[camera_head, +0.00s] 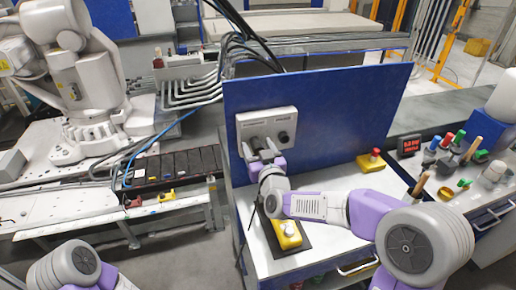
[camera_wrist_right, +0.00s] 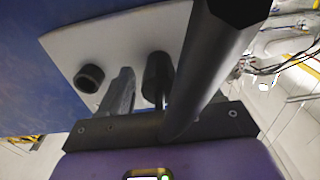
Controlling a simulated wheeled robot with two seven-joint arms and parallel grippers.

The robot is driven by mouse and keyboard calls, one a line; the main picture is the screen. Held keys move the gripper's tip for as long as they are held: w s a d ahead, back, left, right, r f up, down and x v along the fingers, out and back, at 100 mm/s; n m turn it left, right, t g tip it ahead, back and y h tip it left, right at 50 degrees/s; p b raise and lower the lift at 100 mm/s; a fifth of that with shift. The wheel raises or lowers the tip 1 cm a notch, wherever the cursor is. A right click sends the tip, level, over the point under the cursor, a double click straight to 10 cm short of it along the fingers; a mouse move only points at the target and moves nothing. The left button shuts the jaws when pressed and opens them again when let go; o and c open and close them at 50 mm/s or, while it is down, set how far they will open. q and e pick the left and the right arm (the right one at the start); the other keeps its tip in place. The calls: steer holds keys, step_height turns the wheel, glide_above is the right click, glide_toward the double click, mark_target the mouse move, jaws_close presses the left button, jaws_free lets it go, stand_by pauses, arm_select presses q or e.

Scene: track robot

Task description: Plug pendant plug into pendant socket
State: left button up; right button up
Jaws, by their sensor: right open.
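A pale grey socket panel (camera_head: 267,122) is fixed to the upright blue board. In the right wrist view the panel (camera_wrist_right: 118,48) carries a dark round socket ring (camera_wrist_right: 90,77) and, beside it, a black cylindrical plug (camera_wrist_right: 157,72) with a thin cable below. The plug stands against the panel; I cannot tell how deep it sits. My right gripper (camera_head: 264,151) is just in front of the panel, its fingers open on either side of the plug, with no clear contact. The yellow pendant (camera_head: 287,236) lies on a dark mat on the table. My left gripper is out of view.
The blue board (camera_head: 330,110) rises behind the white table (camera_head: 325,185). A red-topped yellow button box (camera_head: 371,160) stands at the board's right foot. A side bench at right holds a red display (camera_head: 410,144) and several tools.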

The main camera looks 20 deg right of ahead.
steer(key=s, duration=0.7)
steer(key=shift+s+d, duration=0.15)
steer(key=shift+s, duration=0.15)
